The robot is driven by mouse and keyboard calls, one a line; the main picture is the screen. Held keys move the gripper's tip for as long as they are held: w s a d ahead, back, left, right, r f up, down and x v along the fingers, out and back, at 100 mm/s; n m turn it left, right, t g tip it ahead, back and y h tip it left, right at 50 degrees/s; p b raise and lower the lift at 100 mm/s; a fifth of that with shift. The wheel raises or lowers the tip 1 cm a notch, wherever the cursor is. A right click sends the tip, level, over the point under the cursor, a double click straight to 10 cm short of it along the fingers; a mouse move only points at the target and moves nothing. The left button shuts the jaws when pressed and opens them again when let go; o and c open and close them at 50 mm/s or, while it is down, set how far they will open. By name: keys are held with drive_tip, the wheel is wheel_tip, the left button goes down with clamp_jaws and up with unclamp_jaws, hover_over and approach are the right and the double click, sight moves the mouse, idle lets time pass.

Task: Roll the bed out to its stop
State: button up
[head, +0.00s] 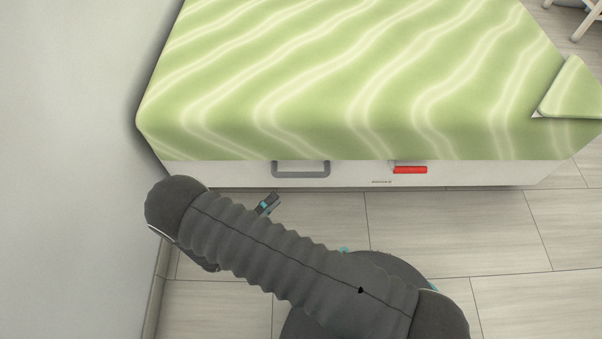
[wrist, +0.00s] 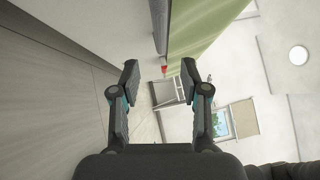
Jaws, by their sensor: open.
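The bed (head: 340,75) has a green cover with pale wavy stripes and fills the top of the head view. Its white front board (head: 350,174) carries a grey bar handle (head: 301,170) and, to the right, a red handle-like part (head: 410,170). My gripper (wrist: 159,64) is open and empty in the wrist view, with the bed's green cover (wrist: 200,25) beyond it and the red part (wrist: 164,69) small between the fingertips. In the head view one dark fingertip (head: 268,204) shows past my arm, below and left of the grey handle, apart from it. My arm hides the rest.
A pale wall (head: 65,130) stands close along the left. Plank floor (head: 450,225) in front of the bed is clear on the right. A white chair-like piece (head: 590,18) stands at the top right. The wrist view also shows a window (wrist: 222,122).

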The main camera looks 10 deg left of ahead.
sight(301, 173)
drive_tip(key=x, duration=1.2)
drive_tip(key=shift+d, duration=0.1)
clamp_jaws()
